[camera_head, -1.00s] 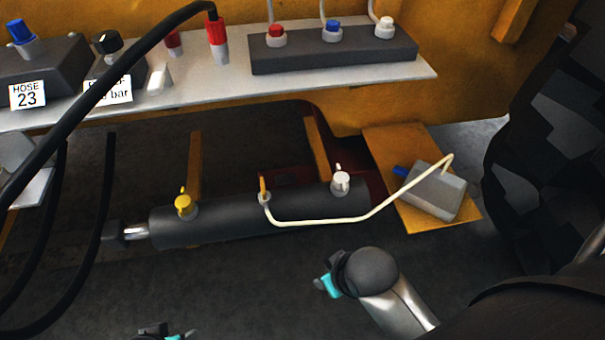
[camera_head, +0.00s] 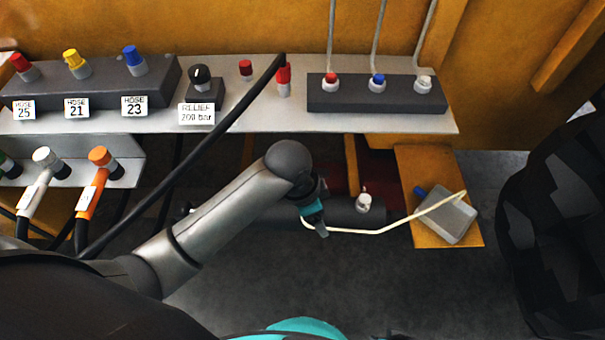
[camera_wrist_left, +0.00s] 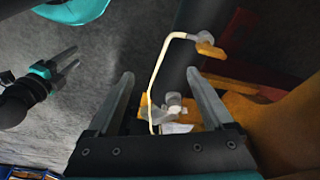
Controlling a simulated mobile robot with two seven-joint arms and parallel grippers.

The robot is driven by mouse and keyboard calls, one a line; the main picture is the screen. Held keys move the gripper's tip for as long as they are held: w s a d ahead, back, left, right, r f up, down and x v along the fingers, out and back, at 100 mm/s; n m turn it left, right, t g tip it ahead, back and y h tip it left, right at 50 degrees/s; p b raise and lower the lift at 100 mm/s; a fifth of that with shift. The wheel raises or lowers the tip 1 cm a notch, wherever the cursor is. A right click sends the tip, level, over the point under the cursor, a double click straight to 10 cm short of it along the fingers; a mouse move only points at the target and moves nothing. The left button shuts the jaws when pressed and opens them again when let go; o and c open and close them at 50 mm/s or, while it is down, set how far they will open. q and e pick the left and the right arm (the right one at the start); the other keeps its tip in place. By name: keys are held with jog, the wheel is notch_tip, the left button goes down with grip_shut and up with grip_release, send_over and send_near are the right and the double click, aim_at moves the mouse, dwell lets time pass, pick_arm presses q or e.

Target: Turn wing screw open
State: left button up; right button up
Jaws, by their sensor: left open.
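In the left wrist view, an orange-yellow wing piece (camera_wrist_left: 208,47) sits on a grey fitting at the end of a pale tube (camera_wrist_left: 157,75); I take it as the wing screw. My left gripper (camera_wrist_left: 160,74) is open and empty, and the wing lies beyond its fingertips, toward the right one. In the head view, my left gripper (camera_head: 318,222) is over the dark cylinder (camera_head: 345,212), and my arm hides the wing screw. My right gripper (camera_wrist_left: 76,57) shows at the left of the wrist view, its fingers apart and empty.
A white-capped port (camera_head: 364,203) stands on the cylinder right of my left gripper. The pale tube runs to a bottle (camera_head: 450,215) on an orange plate (camera_head: 468,238). A black hose (camera_head: 185,170) crosses near my left arm. A grey shelf (camera_head: 300,124) with valve blocks is behind.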

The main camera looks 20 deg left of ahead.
pick_arm(q)
jog(key=w+a+r+m+g+y+p, duration=0.1)
jog(key=w+a+r+m+p, duration=0.1)
jog(key=w+r+p, duration=0.3)
jog(key=a+r+m+y+p, duration=0.1)
jog(key=a+r+m+p, duration=0.15)
jog(key=r, duration=0.45)
pick_arm(e)
jog(key=s+d+r+g, duration=0.1)
jog(key=s+d, duration=0.1)
jog(key=s, duration=1)
pick_arm(q)
jog(key=shift+n+g, duration=0.25)
jog(key=shift+g, duration=0.05)
jog(key=f+b, duration=0.1)
jog(key=f, duration=0.4)
jog(key=f+b, duration=0.2)
jog(key=f, duration=0.3)
jog(key=f+b, duration=0.2)
jog(key=f, duration=0.3)
jog(key=shift+w, duration=0.3)
pick_arm(e)
notch_tip(320, 180, down, 5)
jog(key=shift+s+d+r, duration=0.1)
jog(key=shift+d, duration=0.05)
pick_arm(q)
jog(key=shift+a, duration=0.1)
grip_shut()
pick_arm(e)
jog(key=shift+r, duration=0.15)
